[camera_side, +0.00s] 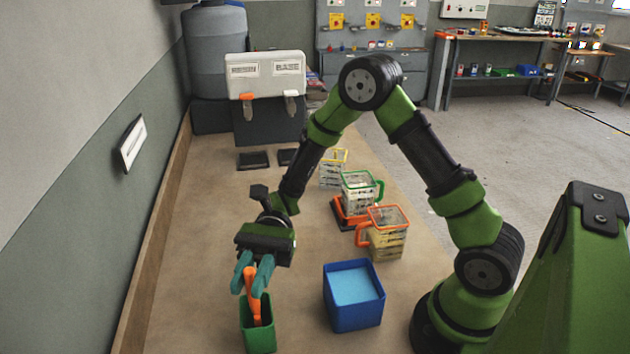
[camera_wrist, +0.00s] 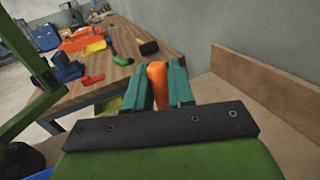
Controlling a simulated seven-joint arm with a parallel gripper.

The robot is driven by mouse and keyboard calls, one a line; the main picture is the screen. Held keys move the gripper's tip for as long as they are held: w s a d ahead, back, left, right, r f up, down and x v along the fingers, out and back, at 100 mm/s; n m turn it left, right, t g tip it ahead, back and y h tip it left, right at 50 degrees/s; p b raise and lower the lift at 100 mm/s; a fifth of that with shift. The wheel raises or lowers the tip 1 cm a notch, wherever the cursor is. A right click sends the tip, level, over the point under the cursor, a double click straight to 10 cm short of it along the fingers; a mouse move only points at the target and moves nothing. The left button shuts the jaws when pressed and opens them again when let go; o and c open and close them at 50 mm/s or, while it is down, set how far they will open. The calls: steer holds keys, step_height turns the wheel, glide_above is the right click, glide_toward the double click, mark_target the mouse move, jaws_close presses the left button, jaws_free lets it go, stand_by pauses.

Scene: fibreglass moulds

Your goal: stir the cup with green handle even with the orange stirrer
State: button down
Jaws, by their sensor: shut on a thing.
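My gripper (camera_side: 254,277) points down at the front left of the bench, its teal fingers shut on the upper part of the orange stirrer (camera_side: 256,309). The stirrer stands in a green holder (camera_side: 260,338), its lower end hidden inside. In the wrist view the stirrer (camera_wrist: 157,82) shows between the two fingers. The clear cup with the green handle (camera_side: 358,190) stands upright mid-bench on an orange base (camera_side: 346,216), well behind and right of my gripper. Its contents are hard to make out.
A cup with an orange handle (camera_side: 387,238) stands just in front of the green-handled one, and a yellow-rimmed cup (camera_side: 332,168) behind it. A blue box (camera_side: 354,311) stands right of the green holder. A white two-tap dispenser (camera_side: 265,74) is at the back.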

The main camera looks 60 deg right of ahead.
steer(key=shift+r, duration=5.55)
steer(key=w+d+m+t, duration=0.3)
steer(key=w+d+t, duration=0.25)
steer(key=d, duration=0.55)
steer(key=s+d+r+m+t+h, duration=0.1)
steer(key=d+r+m+t+h, duration=0.15)
steer(key=d, duration=1.05)
steer(key=d+r+m+t+h, duration=0.1)
steer(key=d+r+m+t, duration=0.25)
steer(key=d, duration=0.95)
step_height(320, 180, down, 14)
steer(key=shift+f+n+h, duration=0.15)
steer(key=shift+n+h, duration=0.15)
steer(key=shift+h, duration=0.05)
steer(key=shift+s+d+t, duration=0.1)
steer(key=shift+t, duration=0.15)
